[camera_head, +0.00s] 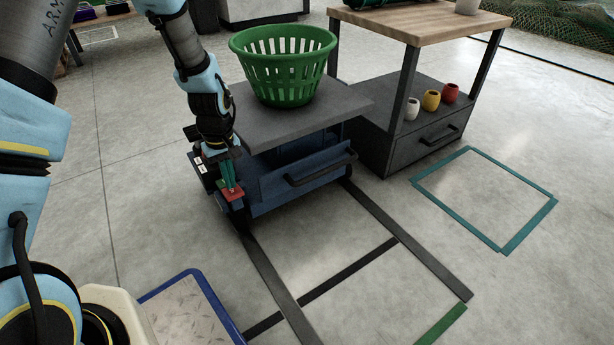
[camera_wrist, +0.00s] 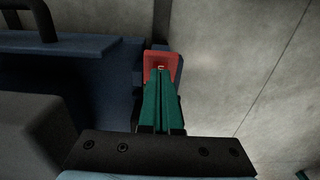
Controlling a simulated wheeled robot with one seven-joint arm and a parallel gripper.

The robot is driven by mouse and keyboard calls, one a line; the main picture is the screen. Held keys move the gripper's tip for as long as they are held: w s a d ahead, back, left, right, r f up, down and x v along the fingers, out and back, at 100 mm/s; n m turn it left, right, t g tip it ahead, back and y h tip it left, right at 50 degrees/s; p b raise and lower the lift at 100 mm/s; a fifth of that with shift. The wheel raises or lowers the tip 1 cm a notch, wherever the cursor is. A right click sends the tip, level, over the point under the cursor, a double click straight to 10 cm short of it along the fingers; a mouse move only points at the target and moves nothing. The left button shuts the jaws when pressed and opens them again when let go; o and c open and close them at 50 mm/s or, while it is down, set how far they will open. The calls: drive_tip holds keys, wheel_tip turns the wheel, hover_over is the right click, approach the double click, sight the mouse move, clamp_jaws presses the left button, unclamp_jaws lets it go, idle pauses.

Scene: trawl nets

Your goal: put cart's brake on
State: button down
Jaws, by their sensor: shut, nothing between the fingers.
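The cart (camera_head: 290,140) is dark blue with a grey top and stands left of centre in the head view. A red pedal or tab (camera_head: 232,193), likely its brake, sticks out at the cart's near left corner. My gripper (camera_head: 228,183) is over this corner with its green fingers together, their tips at the red part. In the wrist view the shut fingers (camera_wrist: 162,88) reach onto the red part (camera_wrist: 152,58) and cover much of it. I cannot tell whether they touch it. The cart's blue body (camera_wrist: 90,70) lies to the left there.
A green basket (camera_head: 283,65) stands on the cart. A wood-topped bench (camera_head: 430,22) with a drawer and three small pots is to the right. Dark floor strips (camera_head: 345,275) and a teal outlined square (camera_head: 480,155) mark open floor. A blue-edged plate (camera_head: 190,305) lies in front.

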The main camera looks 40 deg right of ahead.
drive_tip(key=shift+f+b, duration=0.35)
drive_tip(key=shift+f, duration=0.75)
idle(0.4)
drive_tip(key=shift+r, duration=0.1)
wheel_tip(320, 180, up, 7)
drive_tip(key=p, duration=0.7)
idle(0.5)
drive_tip(key=w+a+r+p, duration=0.3)
drive_tip(key=a+r, duration=1.3)
drive_tip(key=r, duration=0.1)
drive_tip(key=s+a+r+t+p, duration=0.1)
drive_tip(key=s+a+r, duration=0.2)
drive_tip(key=a+r, duration=0.3)
drive_tip(key=s+a+r+t+p, duration=0.15)
drive_tip(key=s+a+r, duration=0.25)
drive_tip(key=a, duration=0.4)
drive_tip(key=w+p+v, duration=0.2)
drive_tip(key=p+v, duration=1)
drive_tip(key=w+r+p+v, duration=0.1)
drive_tip(key=w+p+v, duration=0.2)
drive_tip(key=p+v, duration=1)
drive_tip(key=w+p+v, duration=0.3)
drive_tip(key=p+v, duration=0.9)
drive_tip(key=p, duration=0.1)
drive_tip(key=shift+r+g, duration=0.45)
drive_tip(key=shift+r, duration=0.1)
